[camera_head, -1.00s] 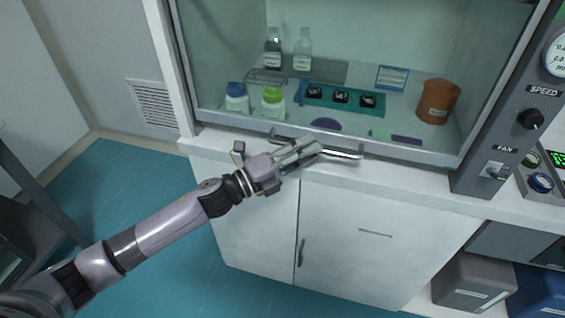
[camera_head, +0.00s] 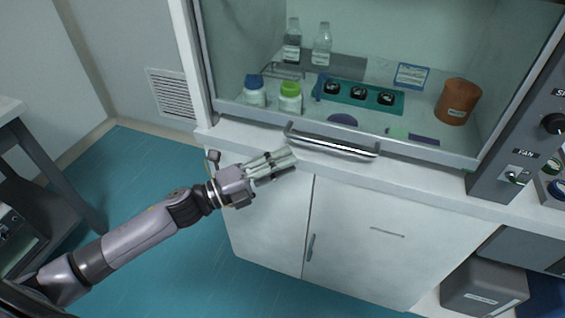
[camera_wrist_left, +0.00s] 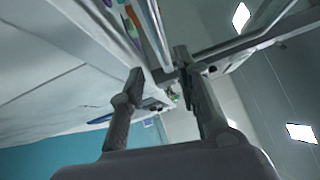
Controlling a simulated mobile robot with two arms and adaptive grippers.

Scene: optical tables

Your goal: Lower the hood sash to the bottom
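The fume hood's sash (camera_head: 425,154) is a clear pane with a grey bottom frame. This frame lies at or very near the front sill of the hood, and a small gap cannot be ruled out. Its silver bar handle (camera_head: 333,148) sticks out at the front of the frame. My left gripper (camera_head: 294,162) is left of and a little below the handle, apart from it, in front of the white cabinet. My right gripper is not in view.
Behind the sash stand bottles (camera_head: 290,97), a teal tray (camera_head: 360,96) and a brown container (camera_head: 458,102). The control panel (camera_head: 520,150) is at the right. White cabinet doors (camera_head: 365,235) are below. A side table (camera_head: 30,140) stands at the left; blue floor lies between.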

